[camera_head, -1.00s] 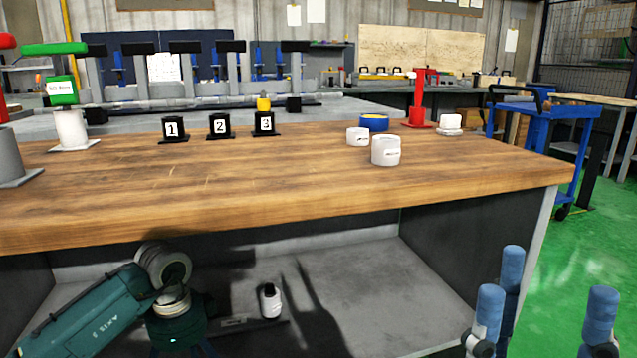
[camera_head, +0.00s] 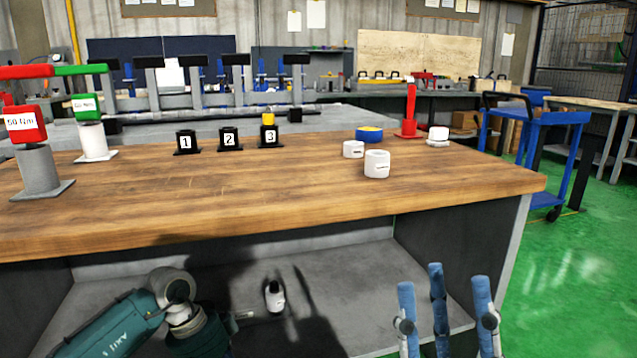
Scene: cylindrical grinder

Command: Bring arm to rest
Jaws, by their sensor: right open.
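My right gripper (camera_head: 441,300) shows at the bottom right of the head view as upright blue fingers. They are spread apart, open, with nothing between them. The fingers stand in front of the workbench's lower right part, below the level of its wooden top (camera_head: 270,190). My left arm's teal links come in at the bottom left, in front of the bench's lower shelf (camera_head: 345,290). The left gripper itself does not show.
A white bottle (camera_head: 275,296) is on the shelf. Green floor (camera_head: 570,280) is open at right.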

